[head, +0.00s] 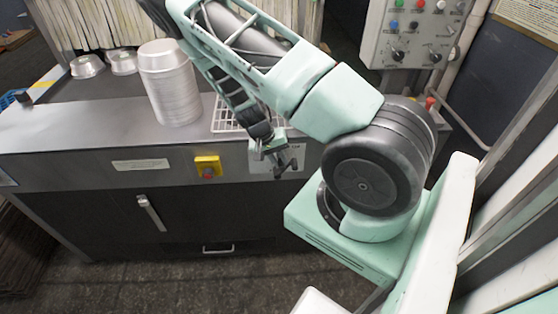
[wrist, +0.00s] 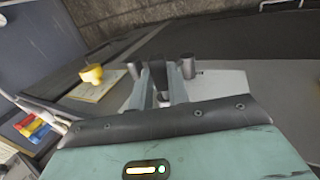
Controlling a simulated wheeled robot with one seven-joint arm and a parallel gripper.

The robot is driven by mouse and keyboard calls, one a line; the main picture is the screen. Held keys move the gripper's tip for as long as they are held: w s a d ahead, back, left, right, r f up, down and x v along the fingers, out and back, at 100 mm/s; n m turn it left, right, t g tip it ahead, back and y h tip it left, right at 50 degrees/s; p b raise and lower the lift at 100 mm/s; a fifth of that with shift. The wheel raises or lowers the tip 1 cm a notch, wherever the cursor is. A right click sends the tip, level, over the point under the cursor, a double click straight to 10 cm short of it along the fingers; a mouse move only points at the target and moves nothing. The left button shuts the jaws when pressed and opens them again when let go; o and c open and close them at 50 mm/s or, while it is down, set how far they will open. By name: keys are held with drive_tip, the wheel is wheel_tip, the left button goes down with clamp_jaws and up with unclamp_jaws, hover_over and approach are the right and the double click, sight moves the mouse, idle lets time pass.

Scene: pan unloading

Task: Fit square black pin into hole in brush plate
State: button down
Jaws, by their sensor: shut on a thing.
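My gripper (head: 279,165) hangs in front of the machine's front edge in the head view. In the wrist view its two grey fingers (wrist: 161,72) are shut on a dark block, the square black pin (wrist: 159,77). The fingers hide much of the pin, and its tip cannot be made out. A pale plate (wrist: 218,88) lies behind the fingers, and a dark short cylinder shows on each side of them. I cannot tell whether that plate is the brush plate. No hole is visible, and I cannot tell whether the pin touches anything.
A control box (head: 418,32) hangs at the upper right. Floor space lies below.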

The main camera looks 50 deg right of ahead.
drive_tip(key=shift+w+d, duration=0.4)
drive_tip(key=shift+d, duration=0.1)
idle(0.5)
drive_tip(key=c, duration=1.3)
unclamp_jaws()
drive_tip(key=shift+o, duration=0.2)
drive_tip(key=b+v, duration=0.3)
drive_tip(key=v, duration=1.4)
drive_tip(key=shift+a+r, duration=0.15)
drive_tip(key=shift+w, duration=0.1)
